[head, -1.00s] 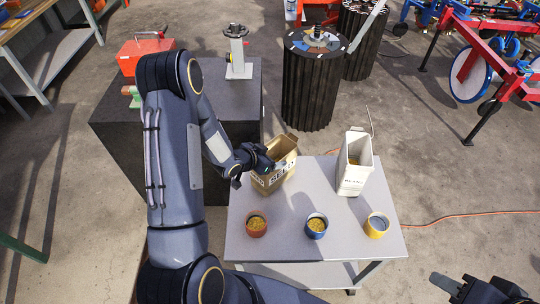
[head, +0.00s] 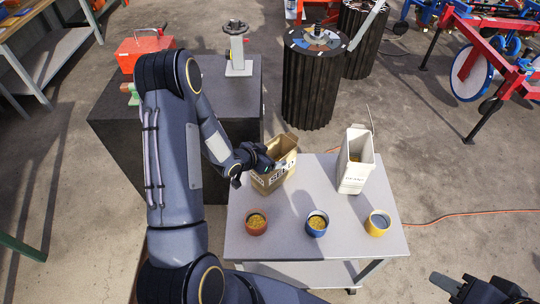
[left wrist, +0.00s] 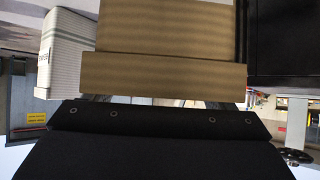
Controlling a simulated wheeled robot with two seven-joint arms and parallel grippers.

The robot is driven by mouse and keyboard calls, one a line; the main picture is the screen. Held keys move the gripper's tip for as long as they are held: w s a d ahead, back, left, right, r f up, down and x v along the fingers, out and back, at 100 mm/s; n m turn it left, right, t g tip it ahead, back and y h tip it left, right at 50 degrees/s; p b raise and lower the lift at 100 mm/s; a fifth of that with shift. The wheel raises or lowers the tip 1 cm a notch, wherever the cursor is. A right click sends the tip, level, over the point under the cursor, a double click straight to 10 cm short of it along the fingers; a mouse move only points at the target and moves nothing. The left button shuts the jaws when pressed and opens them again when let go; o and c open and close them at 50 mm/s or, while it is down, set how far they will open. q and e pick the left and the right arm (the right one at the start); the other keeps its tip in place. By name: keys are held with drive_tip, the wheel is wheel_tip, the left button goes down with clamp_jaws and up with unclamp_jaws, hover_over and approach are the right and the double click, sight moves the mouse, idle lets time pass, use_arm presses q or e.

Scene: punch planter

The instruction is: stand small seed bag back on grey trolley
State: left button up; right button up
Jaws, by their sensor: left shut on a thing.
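The small seed bag (head: 272,180) is a brown, open-topped bag marked SEED. It stands about upright at the back left of the grey trolley (head: 275,240); I cannot tell whether its base touches the top. My left gripper (head: 263,163) is shut on the bag near its upper left side, and the fingertips are mostly hidden. In the left wrist view the brown bag (left wrist: 165,55) fills the middle, close in front of the gripper.
A white bag (head: 354,175) stands at the trolley's back right. Red (head: 256,224), blue (head: 316,225) and yellow (head: 378,224) pots stand along the front; the red and blue ones hold yellowish grains. A dark block (head: 225,100) stands behind left, and a dark ribbed drum (head: 310,90) behind.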

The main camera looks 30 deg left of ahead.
use_arm(q)
drive_tip(key=o, duration=1.9)
drive_tip(key=shift+r, duration=0.1)
drive_tip(key=shift+o, duration=0.8)
drive_tip(key=v, duration=0.7)
drive_tip(key=shift+s+a+r+b, duration=0.1)
drive_tip(key=shift+s+r+b, duration=0.05)
drive_tip(key=shift+s+b, duration=0.15)
drive_tip(key=shift+r, duration=0.2)
drive_tip(key=s+a+r+n+g+y, duration=0.1)
drive_tip(key=s+r+n+y, duration=0.15)
drive_tip(key=r, duration=0.35)
drive_tip(key=s+a+r+n+g+y, duration=0.1)
drive_tip(key=s+r+n, duration=0.1)
drive_tip(key=s+r, duration=0.35)
drive_tip(key=s+d+r+h, duration=0.1)
drive_tip(key=s+d+r, duration=0.1)
drive_tip(key=s, duration=0.3)
drive_tip(key=s+d+r+g+h, duration=0.1)
drive_tip(key=s+d+r, duration=0.1)
drive_tip(key=s+d, duration=0.3)
drive_tip(key=s+d+r+n+g+h, duration=0.1)
drive_tip(key=s+d+r, duration=0.1)
drive_tip(key=s, duration=0.3)
drive_tip(key=shift+s+d+r+h, duration=0.15)
drive_tip(key=shift+d+r+h, duration=0.2)
drive_tip(key=shift+d, duration=0.3)
